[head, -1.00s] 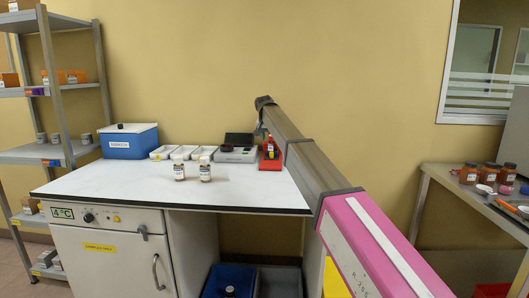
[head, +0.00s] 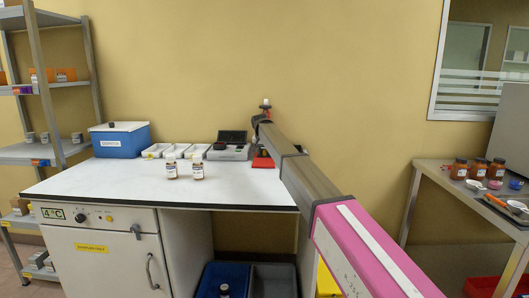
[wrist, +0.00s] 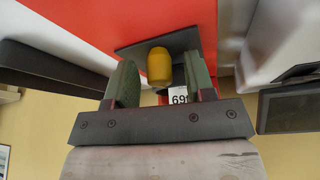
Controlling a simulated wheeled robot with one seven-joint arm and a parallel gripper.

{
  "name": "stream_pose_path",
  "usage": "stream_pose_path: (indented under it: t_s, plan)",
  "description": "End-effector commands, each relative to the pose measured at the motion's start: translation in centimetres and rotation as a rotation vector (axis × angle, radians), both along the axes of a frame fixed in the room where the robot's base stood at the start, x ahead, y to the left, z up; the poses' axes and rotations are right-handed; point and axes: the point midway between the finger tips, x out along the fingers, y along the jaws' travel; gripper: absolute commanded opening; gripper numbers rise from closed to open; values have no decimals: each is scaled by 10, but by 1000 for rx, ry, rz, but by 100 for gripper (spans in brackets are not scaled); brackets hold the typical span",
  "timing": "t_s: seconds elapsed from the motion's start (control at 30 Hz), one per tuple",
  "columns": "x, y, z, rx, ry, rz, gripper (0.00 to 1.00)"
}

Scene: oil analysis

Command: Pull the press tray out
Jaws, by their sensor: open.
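The press shows as a red base (head: 262,162) at the back right of the bench in the head view, mostly hidden behind my arm. In the wrist view its red surface (wrist: 90,35) fills the upper left, with a dark flat plate (wrist: 188,42) against it. A yellow rounded knob (wrist: 160,66) stands by this plate; which part of it is the tray I cannot tell. My gripper (wrist: 160,82) is open, with its two green fingers on either side of the knob. Gaps show between the knob and both fingers. A white label reading "69" is partly hidden behind the right finger.
Two small bottles (head: 171,168) stand mid-bench. White trays (head: 180,151), a grey device (head: 228,152) and a blue box (head: 119,142) line the back. The front of the bench top (head: 110,186) is clear. A side table (head: 440,175) with jars stands at the right.

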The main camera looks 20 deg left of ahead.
Motion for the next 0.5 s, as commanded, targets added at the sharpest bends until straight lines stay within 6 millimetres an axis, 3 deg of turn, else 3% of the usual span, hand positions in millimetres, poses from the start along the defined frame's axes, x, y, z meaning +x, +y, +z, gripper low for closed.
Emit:
stream_pose_path:
  t_s: [0.13,0.17,0.3,0.5]
  plan:
    - [0,0,0,0,0,0,49]
    - [0,0,0,0,0,0,43]
    - [0,0,0,0,0,0,0]
    - [-3,-1,0,-1,0,0,0]
